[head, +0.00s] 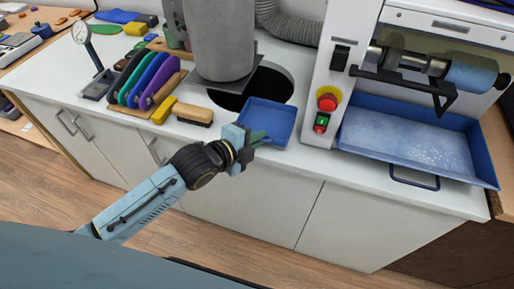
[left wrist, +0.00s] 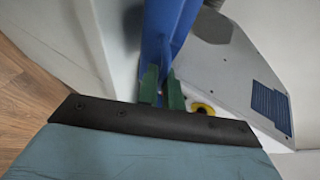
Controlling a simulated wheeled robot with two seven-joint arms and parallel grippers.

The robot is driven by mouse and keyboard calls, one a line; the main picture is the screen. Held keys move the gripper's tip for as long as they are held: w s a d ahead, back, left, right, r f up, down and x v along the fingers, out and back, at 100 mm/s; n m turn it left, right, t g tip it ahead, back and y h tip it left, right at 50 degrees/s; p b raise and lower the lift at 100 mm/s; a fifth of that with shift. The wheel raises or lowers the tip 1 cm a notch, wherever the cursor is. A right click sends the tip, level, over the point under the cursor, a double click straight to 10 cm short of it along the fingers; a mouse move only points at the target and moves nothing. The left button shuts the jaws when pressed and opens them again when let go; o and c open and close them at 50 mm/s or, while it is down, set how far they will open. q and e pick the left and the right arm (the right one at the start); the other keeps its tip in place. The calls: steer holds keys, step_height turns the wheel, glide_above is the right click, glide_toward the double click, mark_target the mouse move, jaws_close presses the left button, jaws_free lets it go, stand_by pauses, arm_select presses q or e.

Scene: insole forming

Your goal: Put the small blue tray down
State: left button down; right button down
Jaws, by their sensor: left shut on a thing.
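The small blue tray (head: 270,119) is at the front edge of the white counter, between the dark round opening and the machine. My left gripper (head: 258,138) is shut on its near left side. In the left wrist view the green fingertips (left wrist: 162,92) close on the blue tray wall (left wrist: 164,40). I cannot tell whether the tray's underside touches the counter. My right gripper is in neither view.
The machine's red stop button (head: 327,102) is just right of the tray. A large blue tray (head: 408,140) lies farther right. A brush (head: 193,114) and a rack of coloured insoles (head: 146,80) stand left. The dark opening (head: 262,88) lies behind.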

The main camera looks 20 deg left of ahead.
arm_select(q)
step_height(320, 180, down, 3)
steer(key=shift+f+b, duration=0.2)
steer(key=shift+b, duration=0.1)
steer(key=c, duration=1.6)
jaws_free()
steer(key=shift+f, duration=0.1)
steer(key=shift+o, duration=0.2)
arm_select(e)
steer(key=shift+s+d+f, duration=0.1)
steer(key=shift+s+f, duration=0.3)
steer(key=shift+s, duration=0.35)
arm_select(q)
steer(key=p+v, duration=0.1)
steer(key=v, duration=1.1)
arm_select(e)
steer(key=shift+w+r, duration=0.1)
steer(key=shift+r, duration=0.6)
